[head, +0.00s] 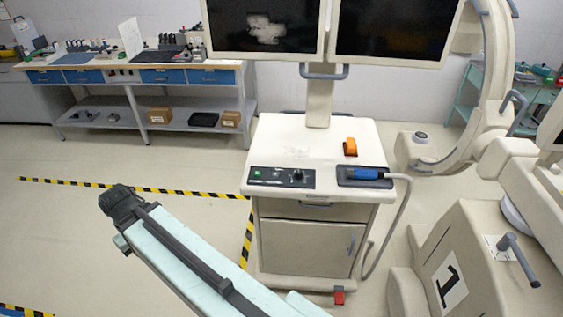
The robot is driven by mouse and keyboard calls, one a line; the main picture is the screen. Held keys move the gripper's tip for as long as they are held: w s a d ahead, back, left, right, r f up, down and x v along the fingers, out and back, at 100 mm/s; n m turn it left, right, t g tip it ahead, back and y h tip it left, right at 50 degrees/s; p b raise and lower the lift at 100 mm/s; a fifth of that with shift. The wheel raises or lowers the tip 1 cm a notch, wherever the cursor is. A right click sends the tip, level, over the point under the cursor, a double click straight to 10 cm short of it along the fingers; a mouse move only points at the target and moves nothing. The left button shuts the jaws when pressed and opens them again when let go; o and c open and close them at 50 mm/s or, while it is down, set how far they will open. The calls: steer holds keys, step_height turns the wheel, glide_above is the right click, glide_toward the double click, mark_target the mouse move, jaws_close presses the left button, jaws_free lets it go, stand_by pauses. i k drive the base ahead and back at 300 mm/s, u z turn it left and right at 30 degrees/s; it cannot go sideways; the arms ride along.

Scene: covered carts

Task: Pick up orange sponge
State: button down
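No gripper fingers can be made out in the head view. A pale teal link with a black end, which seems to be part of my arm, reaches up from the bottom edge at lower left, apart from the sponge.
On the cart, a black control panel (282,177) lies front left, and a blue-handled probe (366,173) on a dark pad front right. Its cable (400,215) hangs down the right side. Two monitors (265,27) stand behind. A large white machine (470,250) is at right. Left floor is clear.

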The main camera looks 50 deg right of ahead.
mark_target(350, 146)
steer(key=z, duration=2.25)
